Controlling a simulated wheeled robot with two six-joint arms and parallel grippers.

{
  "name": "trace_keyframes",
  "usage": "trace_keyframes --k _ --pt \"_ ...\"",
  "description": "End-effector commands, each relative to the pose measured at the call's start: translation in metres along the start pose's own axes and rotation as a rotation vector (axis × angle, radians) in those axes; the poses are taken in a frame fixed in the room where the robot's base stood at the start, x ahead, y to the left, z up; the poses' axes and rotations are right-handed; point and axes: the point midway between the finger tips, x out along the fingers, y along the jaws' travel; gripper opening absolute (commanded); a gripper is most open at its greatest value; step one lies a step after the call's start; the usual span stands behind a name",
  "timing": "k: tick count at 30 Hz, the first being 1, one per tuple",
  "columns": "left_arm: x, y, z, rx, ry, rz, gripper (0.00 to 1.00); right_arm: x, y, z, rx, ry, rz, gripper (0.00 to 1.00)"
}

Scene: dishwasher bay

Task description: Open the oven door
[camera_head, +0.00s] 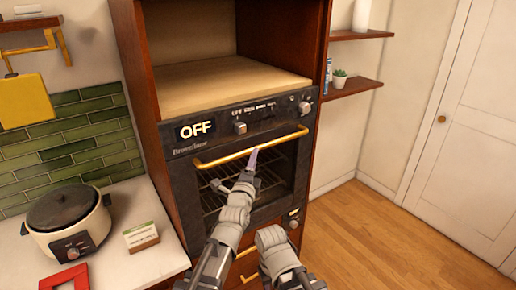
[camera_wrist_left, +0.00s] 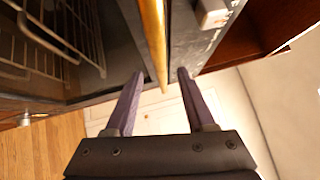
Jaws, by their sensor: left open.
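The oven (camera_head: 243,126) is built into a tall wooden cabinet, and its display reads OFF. Its dark door (camera_head: 183,190) looks shut, with wire racks behind the glass. A gold bar handle (camera_head: 225,159) runs along the door's top edge. In the left wrist view, the handle (camera_wrist_left: 154,35) passes between the two open fingers (camera_wrist_left: 160,73), with gaps on both sides. Part of my right arm shows at the lower middle of the head view, but its gripper is not visible.
A counter (camera_head: 150,195) at the left holds a rice cooker (camera_head: 68,218), a small card (camera_head: 141,236) and a red object (camera_head: 65,278). Small shelves (camera_head: 352,88) hang at the right. The wooden floor (camera_head: 370,225) right of the oven is clear.

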Motion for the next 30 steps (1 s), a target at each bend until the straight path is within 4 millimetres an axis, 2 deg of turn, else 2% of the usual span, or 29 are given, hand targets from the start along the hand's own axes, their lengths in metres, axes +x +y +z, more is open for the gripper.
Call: trace_keyframes --k 12,15,22,23,30 --pt "0.062 0.000 0.000 -0.001 0.000 0.001 0.55 -0.009 0.001 0.001 0.002 0.000 0.000 0.50" --pt "0.069 0.000 0.000 -0.001 0.000 0.002 0.55 -0.010 0.001 0.001 0.002 0.000 0.000 0.50" --pt "0.069 0.001 0.000 -0.001 0.000 0.002 0.55 -0.009 0.001 0.001 0.002 0.000 0.000 0.50" --pt "0.068 0.001 0.000 -0.001 0.000 0.002 0.53 -0.009 0.001 0.001 0.002 0.000 0.000 0.50" --pt "0.068 0.001 0.000 -0.001 0.000 0.002 0.26 -0.009 0.001 0.001 0.002 0.000 0.000 0.50"
